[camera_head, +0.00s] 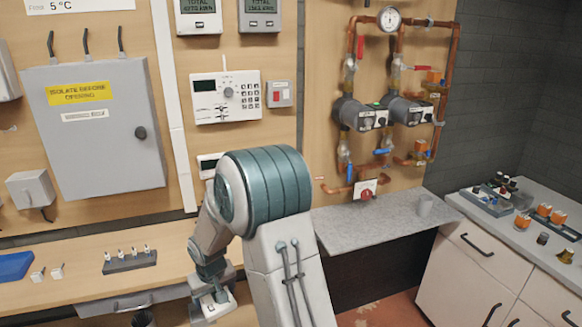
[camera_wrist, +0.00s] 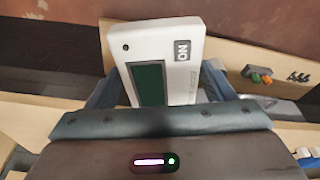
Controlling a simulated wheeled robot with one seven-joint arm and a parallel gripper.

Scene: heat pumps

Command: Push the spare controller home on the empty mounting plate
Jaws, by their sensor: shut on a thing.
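The spare controller (camera_wrist: 168,48) is a white box with a dark green screen and an "ON" label. In the wrist view it stands out between the two blue-grey fingers of my gripper (camera_wrist: 160,88), which is shut on it. In the head view my gripper (camera_head: 211,284) is low over the wooden bench, with the white controller (camera_head: 216,304) at its end. My arm hides part of the board behind. A small white unit with a screen (camera_head: 208,163) shows on the board beside my arm. I cannot make out the empty mounting plate in either view.
A grey isolator cabinet (camera_head: 95,130) and a white control panel (camera_head: 225,97) are on the board. Copper pipework (camera_head: 398,60) with valves is to the right, above a grey shelf (camera_head: 375,220). Small parts in a dark holder (camera_head: 130,262) stand on the bench (camera_head: 70,285).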

